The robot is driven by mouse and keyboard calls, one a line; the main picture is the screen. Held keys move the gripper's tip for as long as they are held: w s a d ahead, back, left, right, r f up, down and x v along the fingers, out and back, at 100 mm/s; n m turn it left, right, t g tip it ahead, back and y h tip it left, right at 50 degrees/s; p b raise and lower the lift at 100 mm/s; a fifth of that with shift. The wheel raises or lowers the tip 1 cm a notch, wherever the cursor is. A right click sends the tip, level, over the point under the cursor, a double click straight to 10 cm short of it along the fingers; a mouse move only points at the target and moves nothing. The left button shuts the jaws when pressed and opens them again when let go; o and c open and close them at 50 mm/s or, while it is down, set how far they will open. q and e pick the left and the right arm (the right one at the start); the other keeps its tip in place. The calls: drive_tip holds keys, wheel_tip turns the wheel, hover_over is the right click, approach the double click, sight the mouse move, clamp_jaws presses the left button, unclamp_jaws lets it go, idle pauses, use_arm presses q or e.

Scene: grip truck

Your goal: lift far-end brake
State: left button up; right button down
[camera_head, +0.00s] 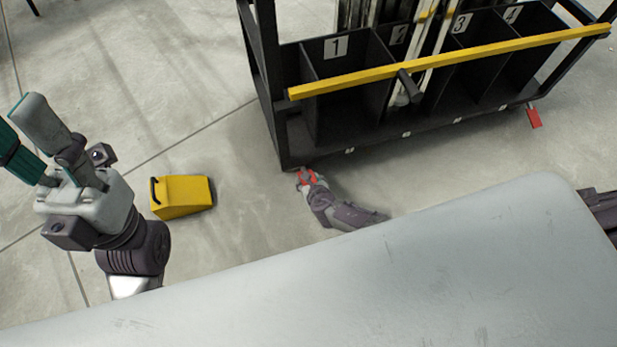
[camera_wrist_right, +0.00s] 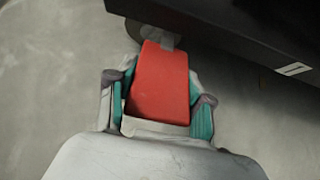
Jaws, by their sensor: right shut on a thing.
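A black cart (camera_head: 290,140) with numbered compartments stands at the upper right. One red brake pedal (camera_head: 301,178) is at its near left corner, partly covered by my right gripper (camera_head: 308,180). In the right wrist view, this red pedal (camera_wrist_right: 160,85) lies between the teal pads of my right gripper (camera_wrist_right: 165,108), which is shut on it. A second red brake pedal (camera_head: 535,117) sticks out at the cart's right end, with no gripper near it. My left gripper (camera_head: 25,125) is raised at the left, its fingers apart and empty.
A yellow wedge-shaped block (camera_head: 183,197) with a black handle stands on the floor left of the cart. A yellow bar (camera_head: 440,63) crosses the cart's front, with upright pale lengths behind it. The floor between block and cart is clear.

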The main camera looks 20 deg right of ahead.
idle(0.3)
drive_tip(key=shift+c, duration=2.2)
unclamp_jaws()
drive_tip(key=shift+s, duration=0.1)
drive_tip(key=shift+s+r, duration=0.25)
drive_tip(key=shift+s, duration=0.15)
drive_tip(key=v, duration=1.1)
drive_tip(key=shift+w+r, duration=0.15)
